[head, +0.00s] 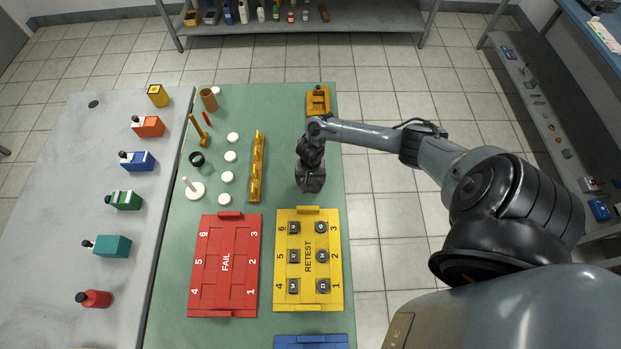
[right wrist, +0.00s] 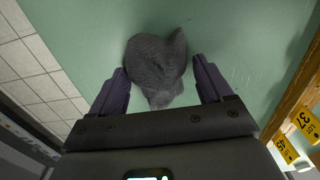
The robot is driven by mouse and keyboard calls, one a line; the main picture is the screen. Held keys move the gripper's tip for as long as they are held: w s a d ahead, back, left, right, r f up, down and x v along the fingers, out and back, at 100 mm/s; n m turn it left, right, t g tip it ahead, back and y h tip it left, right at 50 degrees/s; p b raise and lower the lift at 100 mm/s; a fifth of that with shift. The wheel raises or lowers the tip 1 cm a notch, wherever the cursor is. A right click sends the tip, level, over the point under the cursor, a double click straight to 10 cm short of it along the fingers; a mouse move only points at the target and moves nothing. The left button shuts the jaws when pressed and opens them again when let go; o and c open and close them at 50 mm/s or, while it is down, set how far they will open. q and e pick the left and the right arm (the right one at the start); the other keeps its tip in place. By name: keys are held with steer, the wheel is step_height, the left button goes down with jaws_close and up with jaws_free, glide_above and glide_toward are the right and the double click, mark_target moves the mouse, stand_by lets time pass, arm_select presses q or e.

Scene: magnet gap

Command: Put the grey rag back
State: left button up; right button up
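The grey rag (right wrist: 158,66) lies bunched up on the green table mat (right wrist: 255,40) in the right wrist view. My right gripper (right wrist: 160,82) is open, with its two dark fingers apart on either side of the near part of the rag. Much of the rag extends beyond the fingertips, and I cannot tell whether the fingers touch it. In the head view my right gripper (head: 311,186) points down over the mat, behind the yellow RETEST tray, and hides the rag. My left gripper is not in view.
The yellow RETEST tray (head: 308,304) holds several dark pieces. A red FAIL tray (head: 225,262) lies to its left. A yellow rack (head: 257,166) stands left of my gripper. An orange holder (head: 318,101) is at the back edge. White discs (head: 227,177) and bottles stand further left.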

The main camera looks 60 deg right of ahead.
steer(key=shift+o, duration=0.4)
steer(key=shift+r, duration=0.25)
step_height(320, 180, up, 11)
steer(key=p, duration=0.4)
steer(key=w+a+n+t, duration=0.1)
steer(key=a+n+t, duration=0.3)
steer(key=a+n, duration=1)
steer(key=s+a+r, duration=0.9)
steer(key=s+r, duration=0.3)
steer(key=r, duration=0.1)
